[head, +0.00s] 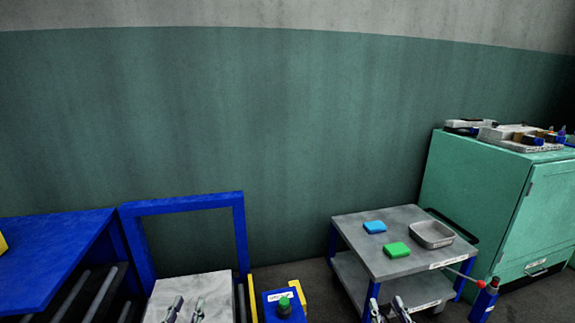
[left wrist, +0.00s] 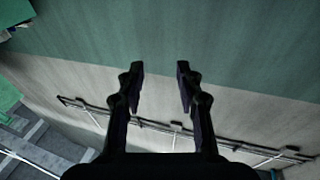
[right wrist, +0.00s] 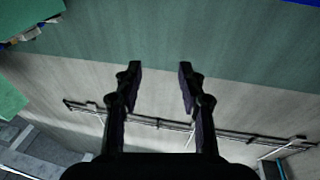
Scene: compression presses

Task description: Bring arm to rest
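My left gripper (head: 184,310) shows at the bottom edge of the head view, in front of a pale grey surface. In the left wrist view my left gripper (left wrist: 160,82) has its two fingers apart with nothing between them. My right gripper (head: 389,311) shows at the bottom edge of the head view, in front of the lower part of a trolley. In the right wrist view my right gripper (right wrist: 160,82) is also open and empty. Both wrist views look past the fingers at the wall. The arms themselves are mostly out of the head view.
A grey-topped trolley (head: 386,262) carries a blue block (head: 375,227), a green block (head: 397,249) and a metal tray (head: 432,242). A green cabinet (head: 478,190) stands right. A blue frame (head: 240,225), a blue button box (head: 270,306) and a blue bench (head: 50,250) are at left.

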